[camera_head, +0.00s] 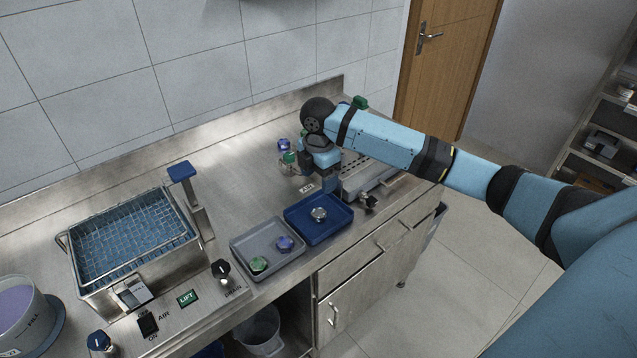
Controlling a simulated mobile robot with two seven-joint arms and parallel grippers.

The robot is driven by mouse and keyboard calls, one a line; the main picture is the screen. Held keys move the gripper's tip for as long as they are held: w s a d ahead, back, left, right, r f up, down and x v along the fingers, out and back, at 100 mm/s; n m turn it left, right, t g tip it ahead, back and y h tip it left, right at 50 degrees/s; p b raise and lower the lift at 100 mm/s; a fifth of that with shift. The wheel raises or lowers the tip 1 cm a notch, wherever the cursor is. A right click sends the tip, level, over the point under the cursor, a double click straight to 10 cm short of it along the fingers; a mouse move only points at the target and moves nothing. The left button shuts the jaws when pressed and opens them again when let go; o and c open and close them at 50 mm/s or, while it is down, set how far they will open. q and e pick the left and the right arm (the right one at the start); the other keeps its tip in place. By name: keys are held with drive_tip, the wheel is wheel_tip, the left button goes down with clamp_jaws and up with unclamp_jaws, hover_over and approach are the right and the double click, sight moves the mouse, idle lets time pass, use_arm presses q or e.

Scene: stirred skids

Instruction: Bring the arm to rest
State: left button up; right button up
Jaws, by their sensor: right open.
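My right arm, light blue with black joints, reaches in from the right over the steel counter (228,185). My right gripper (327,188) points down just behind the blue tray (337,227), open, with nothing seen between its fingers. The fingertips are small and partly hidden by the wrist. A silver round knob-like part (319,214) sits in the blue tray, apart from the gripper. My left gripper is not in view.
A grey tray (240,246) holds a green-capped part (259,264) and a blue-capped part (284,243). Small glass jars (289,160) stand behind the gripper. A basket bath (130,240) stands at left. A perforated steel plate (365,174) lies right of the gripper.

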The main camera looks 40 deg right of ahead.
idle(0.4)
drive_tip(key=s+a+f, duration=0.2)
drive_tip(key=a, duration=0.1)
drive_tip(key=s+a+f+m, duration=0.1)
drive_tip(key=s+a+f, duration=0.1)
drive_tip(key=s+a, duration=0.1)
drive_tip(key=s+a+f+m+y, duration=0.1)
drive_tip(key=s+a+f, duration=0.2)
drive_tip(key=shift+a+t, duration=0.25)
drive_tip(key=shift+t, duration=0.05)
drive_tip(key=s+a+f+m+t+y, duration=0.1)
drive_tip(key=s+a+f+m, duration=0.3)
drive_tip(key=s, duration=0.5)
drive_tip(key=s+d+r+m+t+h, duration=0.1)
drive_tip(key=s+r+m, duration=0.1)
drive_tip(key=s+m, duration=0.45)
drive_tip(key=s+d+r+m+t+h, duration=0.15)
drive_tip(key=s+m, duration=0.25)
drive_tip(key=s, duration=0.5)
drive_tip(key=w+a+f+t+y+p, duration=0.3)
drive_tip(key=w+a+f+t+p, duration=0.2)
drive_tip(key=a+f+t+p, duration=0.1)
drive_tip(key=shift+w+f+t+y, duration=0.25)
drive_tip(key=shift+f+t+y, duration=0.15)
drive_tip(key=shift+f, duration=0.5)
drive_tip(key=shift+n, duration=0.25)
